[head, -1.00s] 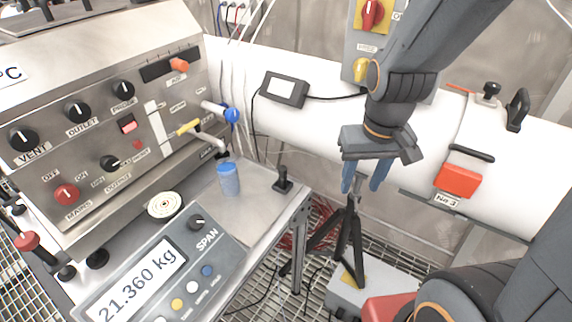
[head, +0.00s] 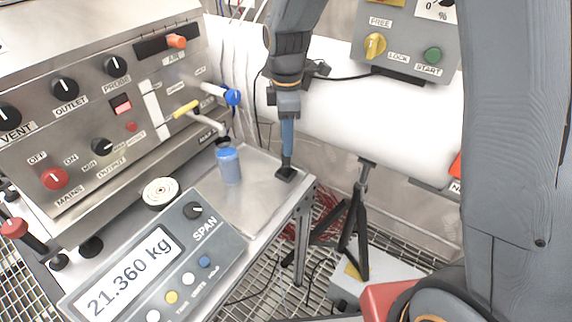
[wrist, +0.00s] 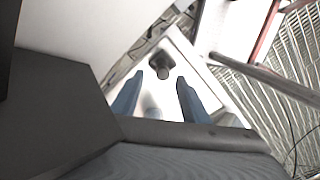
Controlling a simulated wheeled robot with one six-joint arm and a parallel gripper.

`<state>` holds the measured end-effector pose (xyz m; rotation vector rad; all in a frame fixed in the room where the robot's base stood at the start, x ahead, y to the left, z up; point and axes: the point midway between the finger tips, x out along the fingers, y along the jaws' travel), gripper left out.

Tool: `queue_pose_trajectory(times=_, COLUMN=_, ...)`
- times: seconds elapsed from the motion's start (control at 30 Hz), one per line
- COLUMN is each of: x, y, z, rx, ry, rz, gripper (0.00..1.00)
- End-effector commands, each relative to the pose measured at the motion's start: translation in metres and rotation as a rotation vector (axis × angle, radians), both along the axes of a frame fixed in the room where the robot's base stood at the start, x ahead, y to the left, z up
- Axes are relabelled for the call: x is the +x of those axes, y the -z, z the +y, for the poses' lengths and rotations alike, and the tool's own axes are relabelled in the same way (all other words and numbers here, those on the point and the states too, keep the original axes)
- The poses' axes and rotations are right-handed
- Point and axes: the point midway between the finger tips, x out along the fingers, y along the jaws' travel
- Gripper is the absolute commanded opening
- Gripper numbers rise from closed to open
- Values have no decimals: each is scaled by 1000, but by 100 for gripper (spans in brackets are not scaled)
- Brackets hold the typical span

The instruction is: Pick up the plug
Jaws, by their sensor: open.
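The plug is most likely the small black piece with a square base (head: 286,174) at the right corner of the steel bench top. In the wrist view this dark piece (wrist: 161,66) lies just beyond the fingertips, about midway between them. My gripper (head: 287,158) points down over it in the head view, its blue fingers overlapping the upper part. The gripper (wrist: 159,80) is open in the wrist view, with a clear gap between the fingers and nothing held. Whether the fingertips touch the piece cannot be told.
A blue-capped container (head: 229,166) stands left of my gripper on the bench top (head: 246,205). The control panel with its blue-ended lever (head: 232,97) rises behind it. A scale display (head: 135,272) is in front. A tripod (head: 357,215) stands to the right.

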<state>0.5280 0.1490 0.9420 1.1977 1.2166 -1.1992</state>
Motion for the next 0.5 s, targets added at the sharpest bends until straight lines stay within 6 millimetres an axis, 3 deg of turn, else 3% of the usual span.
queue_pose_trajectory(times=0.5, x=-7, y=57, z=0, rx=-1, ry=4, rz=2, gripper=42)
